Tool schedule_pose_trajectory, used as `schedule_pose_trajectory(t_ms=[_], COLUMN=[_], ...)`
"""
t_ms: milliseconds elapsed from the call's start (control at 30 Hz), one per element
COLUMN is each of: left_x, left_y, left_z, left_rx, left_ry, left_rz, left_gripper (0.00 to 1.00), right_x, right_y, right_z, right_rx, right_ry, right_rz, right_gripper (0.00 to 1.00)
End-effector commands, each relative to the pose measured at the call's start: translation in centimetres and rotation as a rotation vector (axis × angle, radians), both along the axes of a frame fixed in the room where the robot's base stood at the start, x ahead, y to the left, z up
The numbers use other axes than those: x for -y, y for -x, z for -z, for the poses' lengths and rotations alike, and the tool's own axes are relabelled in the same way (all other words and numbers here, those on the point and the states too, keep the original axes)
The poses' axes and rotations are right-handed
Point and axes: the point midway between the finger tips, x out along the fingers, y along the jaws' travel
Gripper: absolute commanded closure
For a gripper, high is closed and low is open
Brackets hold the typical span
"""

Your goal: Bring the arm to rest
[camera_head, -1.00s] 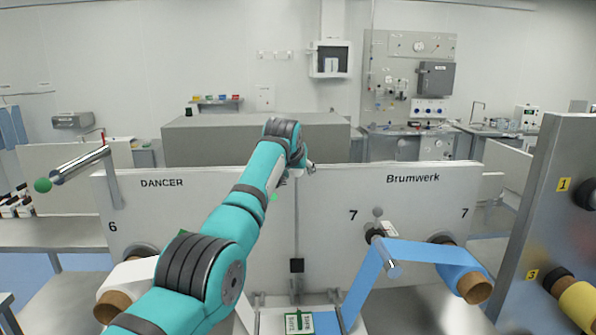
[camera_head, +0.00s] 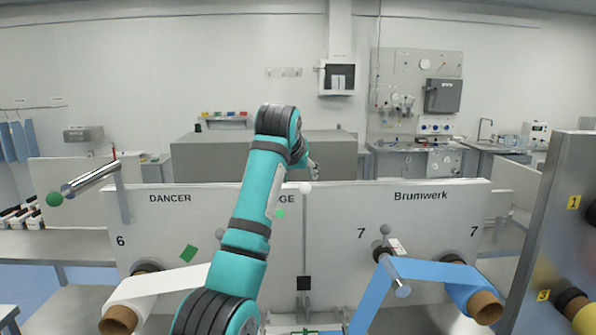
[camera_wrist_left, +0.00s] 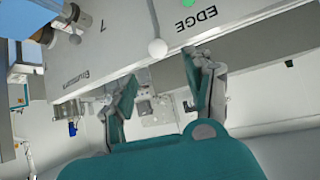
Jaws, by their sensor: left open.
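My left arm, teal with black joints, rises through the middle of the head view, in front of the white machine panel (camera_head: 340,230). Its left gripper (camera_head: 313,172) shows only as a small grey part beyond the wrist, near the panel's top edge. In the left wrist view the two fingers of the left gripper (camera_wrist_left: 158,95) stand wide apart with nothing between them. The panel, with the word EDGE and a white knob (camera_wrist_left: 157,48), is seen tilted beyond the fingers. My right gripper is in neither view.
A blue web (camera_head: 430,272) runs to a roll at the right, and a white web (camera_head: 160,284) to a roll at the left. A metal dancer bar (camera_head: 92,178) with a green ball sticks out at the left. A grey steel panel (camera_head: 540,230) stands at the right.

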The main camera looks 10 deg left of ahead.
Motion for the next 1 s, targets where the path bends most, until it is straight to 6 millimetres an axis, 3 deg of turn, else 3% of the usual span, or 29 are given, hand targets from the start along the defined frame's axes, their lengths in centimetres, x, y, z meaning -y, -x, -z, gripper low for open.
schedule_pose_trajectory(t_ms=[400,533,667,767,867,1000], left_x=[0.0,-0.2,-1.1,-2.1,-3.1,-4.1], left_y=[0.8,0.8,1.3,2.9,5.6,11.0], left_z=[-0.6,0.8,6.8,13.7,20.6,29.4], left_rx=[-0.001,-0.012,-0.056,-0.105,-0.155,-0.229], left_ry=[0.000,0.001,0.001,-0.002,-0.009,-0.024], left_rz=[0.000,-0.002,-0.008,-0.015,-0.017,-0.012], left_gripper=[0.47,0.47,0.47,0.47,0.47,0.47], right_x=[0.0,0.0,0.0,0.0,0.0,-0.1], right_y=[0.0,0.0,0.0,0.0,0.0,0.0], right_z=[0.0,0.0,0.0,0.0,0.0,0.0], right_rx=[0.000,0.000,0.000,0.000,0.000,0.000], right_ry=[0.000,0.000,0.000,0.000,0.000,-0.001], right_rz=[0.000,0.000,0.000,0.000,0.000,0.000], right_gripper=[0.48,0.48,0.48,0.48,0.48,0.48])
